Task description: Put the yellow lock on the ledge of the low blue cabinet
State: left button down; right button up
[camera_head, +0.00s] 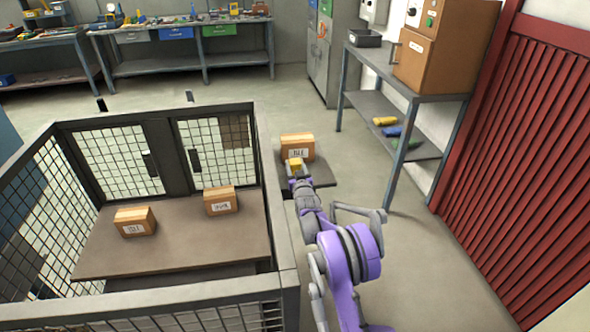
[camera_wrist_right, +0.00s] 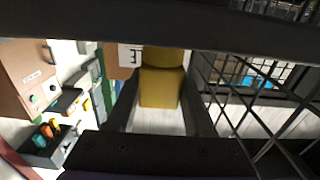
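My right gripper (camera_head: 295,171) is at the end of the purple arm, near the middle of the head view. The yellow lock (camera_head: 295,163) is at its fingertips, in front of a cardboard box. In the right wrist view the yellow lock (camera_wrist_right: 160,85) fills the space between the two dark fingers of the right gripper (camera_wrist_right: 162,98), which look shut on it. A blue panel (camera_head: 8,139) shows at the left edge of the head view; I cannot tell whether it is the low blue cabinet. No ledge shows clearly. My left gripper is not in view.
A mesh cage (camera_head: 262,170) stands left of my right arm, with two boxes on the table inside. A labelled box (camera_head: 297,147) sits beyond the gripper. A metal shelf (camera_head: 408,100) and red shutter (camera_head: 520,150) stand right. Open floor (camera_head: 420,250) lies between.

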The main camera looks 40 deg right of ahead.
grip_shut()
jog(key=shift+r, duration=0.1)
